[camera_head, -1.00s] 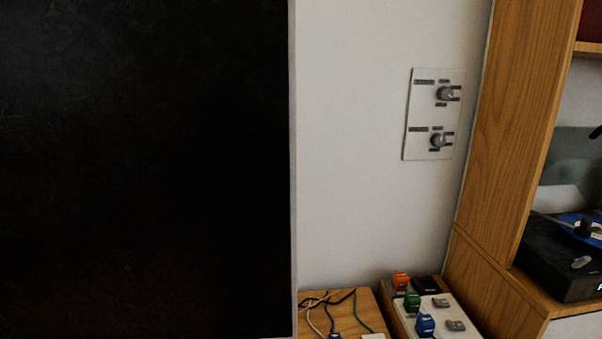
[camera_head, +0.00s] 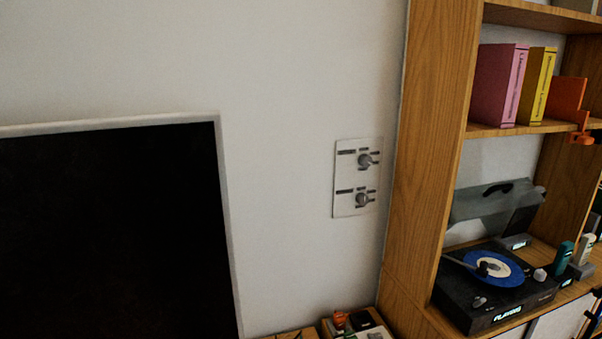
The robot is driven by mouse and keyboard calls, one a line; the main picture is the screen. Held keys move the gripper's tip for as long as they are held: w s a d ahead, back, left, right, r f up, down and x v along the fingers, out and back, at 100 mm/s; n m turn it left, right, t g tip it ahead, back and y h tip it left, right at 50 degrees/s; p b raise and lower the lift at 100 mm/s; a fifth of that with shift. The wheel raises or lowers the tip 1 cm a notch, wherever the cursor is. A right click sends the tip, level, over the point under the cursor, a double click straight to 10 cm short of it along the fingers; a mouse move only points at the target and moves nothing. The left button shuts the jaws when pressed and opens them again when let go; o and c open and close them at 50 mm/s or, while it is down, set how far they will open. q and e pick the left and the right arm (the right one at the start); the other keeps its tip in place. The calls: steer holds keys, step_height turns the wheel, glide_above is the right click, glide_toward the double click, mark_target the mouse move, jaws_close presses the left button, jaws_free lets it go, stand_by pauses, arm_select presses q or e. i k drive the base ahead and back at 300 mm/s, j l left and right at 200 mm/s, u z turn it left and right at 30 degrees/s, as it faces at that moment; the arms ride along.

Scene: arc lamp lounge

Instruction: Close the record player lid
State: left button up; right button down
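The record player (camera_head: 500,308) stands on a wooden shelf at the lower right, with a black body and a lit label on its front. A blue record (camera_head: 510,270) with a pale centre lies on it. Its translucent grey lid (camera_head: 470,206) is raised and tilted up at the back, with a dark handle (camera_head: 498,187) on it. Neither of my grippers is in view.
The wooden shelf unit (camera_head: 428,150) has pink and yellow binders (camera_head: 535,86) above the player. Small teal and white items (camera_head: 565,258) stand right of it. A large black screen (camera_head: 110,235) fills the lower left. A wall panel (camera_head: 357,178) has two knobs.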

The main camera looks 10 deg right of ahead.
mark_target(479, 209)
steer(key=z, duration=1.45)
